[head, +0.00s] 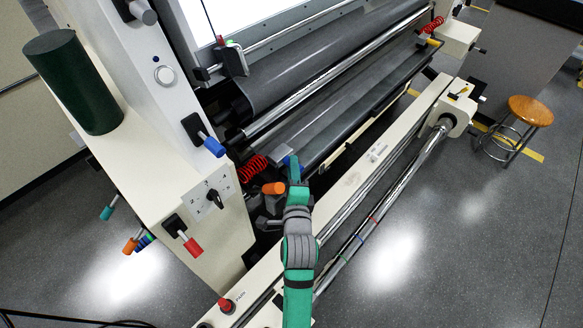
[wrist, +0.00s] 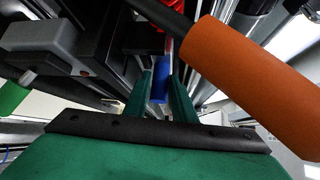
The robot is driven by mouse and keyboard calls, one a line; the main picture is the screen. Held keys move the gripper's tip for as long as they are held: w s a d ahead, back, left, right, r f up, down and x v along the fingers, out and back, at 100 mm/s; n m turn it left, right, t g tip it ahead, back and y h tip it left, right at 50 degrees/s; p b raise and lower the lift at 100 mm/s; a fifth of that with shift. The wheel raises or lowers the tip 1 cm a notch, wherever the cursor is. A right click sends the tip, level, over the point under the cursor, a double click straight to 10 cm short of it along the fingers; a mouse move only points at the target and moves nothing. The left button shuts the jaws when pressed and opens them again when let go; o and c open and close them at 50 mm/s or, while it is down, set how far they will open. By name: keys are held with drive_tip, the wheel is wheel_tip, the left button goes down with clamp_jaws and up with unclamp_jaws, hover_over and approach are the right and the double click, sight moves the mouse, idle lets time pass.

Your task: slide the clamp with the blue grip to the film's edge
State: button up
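The blue grip (wrist: 159,82) of the clamp sits between the two green fingers of my gripper (wrist: 160,90) in the wrist view, filling the narrow gap. The fingers look shut on it. In the head view a bit of the blue grip (head: 287,161) shows beside my gripper (head: 294,163), next to a grey block at the machine's near left end; the rest of the clamp is mostly hidden. The dark sheet (head: 310,70), which seems to be the film, runs over the rollers up and to the right. I cannot tell how far its edge is from the clamp.
An orange handle (head: 273,188) stands close to my gripper and fills the right of the wrist view (wrist: 255,80). A red spring (head: 252,169) lies to its left. A blue-handled lever (head: 214,147) is on the side panel. A long beige beam (head: 375,152) and chrome bar run alongside.

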drive_tip(key=shift+o, duration=1.2)
drive_tip(key=s+r, duration=0.1)
drive_tip(key=s, duration=0.9)
drive_tip(key=shift+s+r, duration=0.25)
drive_tip(key=shift+s, duration=0.1)
drive_tip(key=s+a+f+n, duration=0.1)
drive_tip(key=s+f+n, duration=0.1)
drive_tip(key=s+n, duration=0.4)
drive_tip(key=s+a+f+n, duration=0.1)
drive_tip(key=s+f+n, duration=0.2)
drive_tip(key=s+n, duration=0.4)
drive_tip(key=s+a+f+n+g, duration=0.1)
drive_tip(key=s+f+n, duration=0.2)
drive_tip(key=s, duration=1.2)
drive_tip(key=n, duration=0.3)
drive_tip(key=shift+s+f+n, duration=0.15)
drive_tip(key=shift+s+n, duration=0.15)
drive_tip(key=shift+s, duration=0.1)
